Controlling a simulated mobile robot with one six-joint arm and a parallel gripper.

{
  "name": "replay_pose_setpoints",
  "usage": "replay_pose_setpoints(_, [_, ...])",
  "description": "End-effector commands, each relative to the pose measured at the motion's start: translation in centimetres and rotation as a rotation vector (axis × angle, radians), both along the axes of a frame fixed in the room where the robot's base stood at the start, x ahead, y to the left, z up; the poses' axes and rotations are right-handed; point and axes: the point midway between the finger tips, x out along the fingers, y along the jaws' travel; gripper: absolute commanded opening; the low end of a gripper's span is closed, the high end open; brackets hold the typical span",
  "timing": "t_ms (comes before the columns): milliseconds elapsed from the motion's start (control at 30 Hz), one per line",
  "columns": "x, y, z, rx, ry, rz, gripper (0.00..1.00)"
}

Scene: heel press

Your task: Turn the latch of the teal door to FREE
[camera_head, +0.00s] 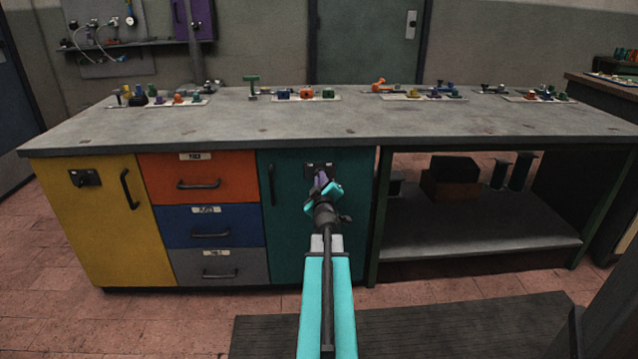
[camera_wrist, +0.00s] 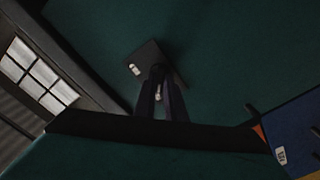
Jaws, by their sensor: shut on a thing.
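The teal door (camera_head: 290,230) is closed in the bench front, right of the drawers, and its surface fills much of the wrist view (camera_wrist: 235,50). Its latch has a dark plate (camera_head: 311,169) near the top of the door. The plate shows tilted in the wrist view (camera_wrist: 146,53), with a small white mark on it and another between my fingers. My gripper (camera_head: 321,180) is at the latch, its purple-grey fingers (camera_wrist: 160,88) reaching the plate. It is shut on the latch's handle, which the fingers mostly hide. I cannot read FREE or tell which way the latch points.
A vertical black handle (camera_head: 271,184) is on the door's left side. Orange, blue and grey drawers (camera_head: 210,226) and a yellow door (camera_head: 105,225) are to the left. An open shelf (camera_head: 480,232) is to the right. The bench top (camera_head: 300,125) carries small parts along its back.

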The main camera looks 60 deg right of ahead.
Motion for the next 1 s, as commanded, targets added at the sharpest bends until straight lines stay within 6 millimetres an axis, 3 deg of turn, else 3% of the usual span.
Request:
replay_pose_setpoints(233, [-0.4, -0.3, 0.1, 0.001, 0.002, -0.008, 0.00])
replay_pose_setpoints(267, [-0.4, -0.3, 0.1, 0.001, 0.002, -0.008, 0.13])
replay_pose_setpoints(367, [-0.3, -0.3, 0.1, 0.000, 0.002, -0.007, 0.29])
replay_pose_setpoints(1000, [-0.9, 1.0, 0.0, 0.001, 0.001, -0.001, 0.29])
